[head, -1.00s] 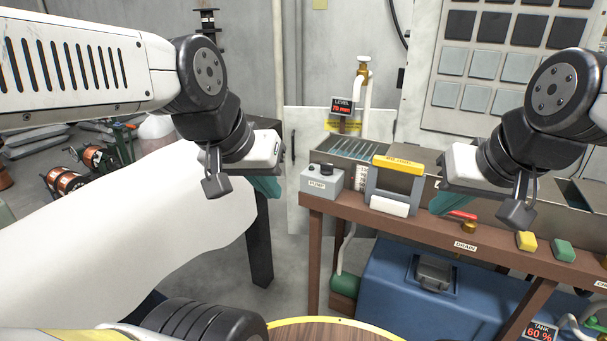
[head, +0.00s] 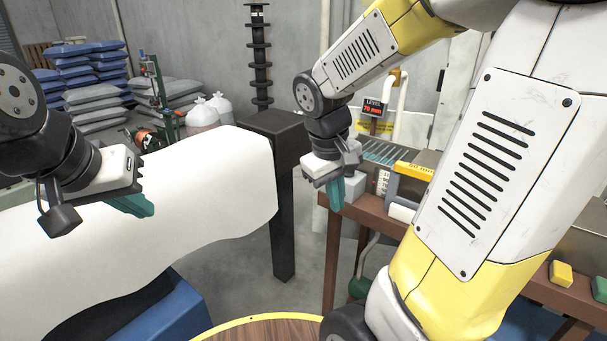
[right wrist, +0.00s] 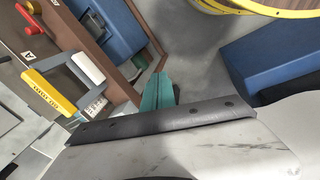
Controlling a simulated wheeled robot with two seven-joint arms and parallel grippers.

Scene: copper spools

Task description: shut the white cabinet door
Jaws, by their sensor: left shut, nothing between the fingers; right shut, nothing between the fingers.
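In the head view, a pale panel (head: 412,127) that may be the white cabinet door shows behind the level display. My right arm and gripper hide most of it, so I cannot tell how far it stands open. My right gripper (head: 336,196), with teal fingers, is shut and empty. It points down in front of the bench's left end, and its fingers also show in the right wrist view (right wrist: 157,92). My left gripper (head: 132,206) is shut and empty at the far left, away from the panel.
A brown bench (head: 372,213) carries a yellow-topped device (head: 414,171) close to my right gripper. A black post (head: 283,215) and a large white curved surface (head: 205,185) stand to the left. A yellow-rimmed round wooden top (head: 265,330) is below. Grey floor shows between.

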